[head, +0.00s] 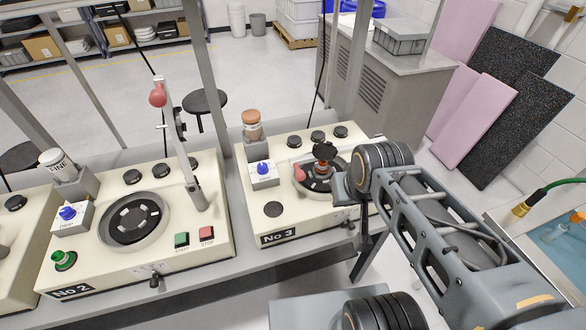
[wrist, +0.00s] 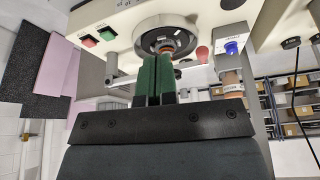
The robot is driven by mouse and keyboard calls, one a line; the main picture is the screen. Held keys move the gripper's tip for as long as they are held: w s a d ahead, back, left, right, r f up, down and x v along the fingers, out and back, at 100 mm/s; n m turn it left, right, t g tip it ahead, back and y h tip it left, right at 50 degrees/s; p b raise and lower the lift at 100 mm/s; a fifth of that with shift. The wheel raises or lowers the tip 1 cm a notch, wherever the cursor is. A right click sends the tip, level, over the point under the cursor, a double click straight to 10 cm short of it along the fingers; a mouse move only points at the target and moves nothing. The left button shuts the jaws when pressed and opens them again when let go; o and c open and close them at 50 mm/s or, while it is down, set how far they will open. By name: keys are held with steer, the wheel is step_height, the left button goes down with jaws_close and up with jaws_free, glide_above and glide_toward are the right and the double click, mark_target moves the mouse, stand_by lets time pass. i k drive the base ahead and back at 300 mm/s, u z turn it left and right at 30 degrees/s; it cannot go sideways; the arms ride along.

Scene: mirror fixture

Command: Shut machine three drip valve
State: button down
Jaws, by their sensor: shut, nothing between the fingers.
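Machine three (head: 292,228), a cream box labelled No.3, stands right of machine two in the head view. Its drip valve, a blue knob (head: 263,168) on a small white block (head: 264,181), sits at the back left of its top, below a bottle (head: 252,124) with an orange-brown cap. In the wrist view the blue knob (wrist: 231,47) is upper right of my gripper (wrist: 154,62), apart from it. My gripper's green fingers are shut and empty, pointing toward the round dark plate (wrist: 168,30).
A red ball handle (head: 299,172) and a black-topped holder (head: 325,152) stand over machine three's plate, near the knob. Machine two (head: 100,262) has its own blue knob (head: 67,213) and a raised lever with a red ball (head: 157,95). A post (head: 205,75) rises behind the bench.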

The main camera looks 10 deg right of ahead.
mark_target(262, 167)
steer(key=z, duration=0.05)
steer(key=k, duration=0.5)
steer(key=u, duration=2)
steer(key=i, duration=1.15)
steer(key=z, duration=2)
